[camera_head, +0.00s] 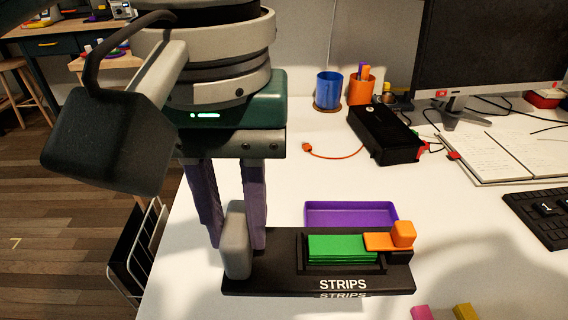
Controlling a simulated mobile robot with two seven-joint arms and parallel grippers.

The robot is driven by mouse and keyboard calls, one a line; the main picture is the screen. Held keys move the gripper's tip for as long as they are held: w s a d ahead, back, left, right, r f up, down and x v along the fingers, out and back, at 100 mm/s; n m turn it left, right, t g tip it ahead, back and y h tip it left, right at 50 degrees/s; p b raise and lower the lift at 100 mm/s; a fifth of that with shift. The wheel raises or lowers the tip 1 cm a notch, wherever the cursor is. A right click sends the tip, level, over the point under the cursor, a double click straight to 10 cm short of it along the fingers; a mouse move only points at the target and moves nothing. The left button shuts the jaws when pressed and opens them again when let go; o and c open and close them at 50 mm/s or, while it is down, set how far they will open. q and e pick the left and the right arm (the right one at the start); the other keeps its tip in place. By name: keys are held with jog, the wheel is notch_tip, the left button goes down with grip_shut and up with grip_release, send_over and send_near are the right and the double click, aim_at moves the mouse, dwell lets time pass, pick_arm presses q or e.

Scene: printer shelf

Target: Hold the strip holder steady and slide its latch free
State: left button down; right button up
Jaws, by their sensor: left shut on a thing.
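The black strip holder (258,278), marked STRIPS, lies flat on the white table. A stack of green strips (340,248) sits in its recess. An orange latch (402,235) with a raised knob lies at the right, its flat tongue over the strips' right edge. A grey upright grip (236,252) stands at the holder's left end. My left gripper (236,240) comes down from above with its purple fingers on either side of this grip, shut on it. The fingertips are partly hidden by the grip. My right gripper is not in view.
A purple tray (351,206) lies just behind the holder. A black box (383,134) with an orange cable, cups, a notebook (492,152) and a keyboard (543,207) stand further back and right. Pink and yellow blocks (464,312) lie at the front edge.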

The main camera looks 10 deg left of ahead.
pick_arm(q)
notch_tip(320, 180, up, 3)
jog(key=shift+f, duration=0.15)
notch_tip(320, 180, down, 14)
jog(key=b, duration=0.4)
jog(key=shift+r, duration=0.2)
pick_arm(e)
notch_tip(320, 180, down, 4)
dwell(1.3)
pick_arm(q)
jog(key=shift+f, duration=0.35)
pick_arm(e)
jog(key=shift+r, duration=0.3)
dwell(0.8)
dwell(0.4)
